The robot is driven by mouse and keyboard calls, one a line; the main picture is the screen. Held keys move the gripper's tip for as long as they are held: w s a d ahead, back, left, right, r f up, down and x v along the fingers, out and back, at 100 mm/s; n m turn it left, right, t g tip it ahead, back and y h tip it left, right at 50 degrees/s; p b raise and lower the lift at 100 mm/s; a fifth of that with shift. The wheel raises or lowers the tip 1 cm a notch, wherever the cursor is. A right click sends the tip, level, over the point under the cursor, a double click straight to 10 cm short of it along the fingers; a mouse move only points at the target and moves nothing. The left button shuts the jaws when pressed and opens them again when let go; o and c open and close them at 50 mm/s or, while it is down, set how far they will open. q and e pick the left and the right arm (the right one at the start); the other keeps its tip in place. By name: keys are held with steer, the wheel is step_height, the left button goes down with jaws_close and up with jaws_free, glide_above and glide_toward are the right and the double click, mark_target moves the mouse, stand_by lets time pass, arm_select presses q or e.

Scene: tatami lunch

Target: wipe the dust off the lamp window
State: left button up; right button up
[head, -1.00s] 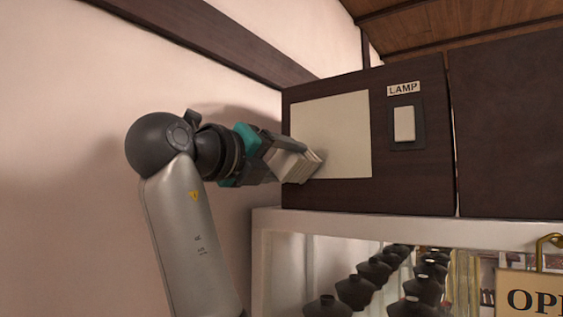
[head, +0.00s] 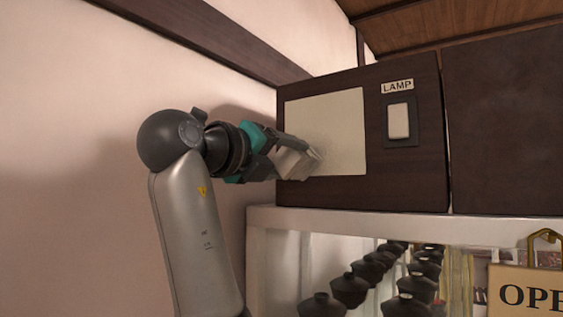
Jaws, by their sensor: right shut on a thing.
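The lamp window (head: 337,118) is a pale cream rectangle in the front of a dark wooden cabinet (head: 408,183). A faint greyish, mottled patch shows low on its left part, beside the gripper. My right gripper (head: 290,157) is at the window's lower left corner. It is shut on a pale grey-white pad (head: 298,163), which looks like a folded cloth. The pad overlaps the window's lower edge in the picture; I cannot tell for sure whether it touches the glass. The pad and fingers hide that corner. My left gripper is not in view.
A white rocker switch (head: 399,121) under a LAMP label (head: 397,86) sits right of the window. Below is a white-framed case (head: 400,222) with several dark lidded bowls (head: 349,289). A wooden OPEN sign (head: 527,292) hangs lower right. The plaster wall (head: 80,180) is at left.

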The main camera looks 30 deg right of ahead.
mark_target(303, 158)
steer(key=shift+s+d+f+b, duration=0.15)
steer(key=shift+s+d+b, duration=0.15)
steer(key=shift+s+b, duration=0.4)
steer(key=shift+s+d+b, duration=0.3)
steer(key=shift+s, duration=0.6)
steer(key=shift+w+a+r+p, duration=0.1)
steer(key=shift+w+r+p, duration=0.05)
steer(key=shift+w+p, duration=0.2)
steer(key=shift+w+a+r+p, duration=0.1)
steer(key=shift+w+p, duration=0.1)
steer(key=shift+w, duration=0.25)
steer(key=shift+w+a+f+p, duration=0.1)
steer(key=shift+w+a+p, duration=0.2)
steer(key=shift+w, duration=0.25)
steer(key=shift+w+a+p, duration=0.15)
steer(key=shift+w+p, duration=0.1)
steer(key=shift+w, duration=0.25)
steer(key=shift+s+a+f, duration=0.1)
steer(key=shift+a+f, duration=0.05)
steer(key=shift+a, duration=0.35)
steer(key=shift+b+v, duration=0.45)
steer(key=shift+v, duration=2)
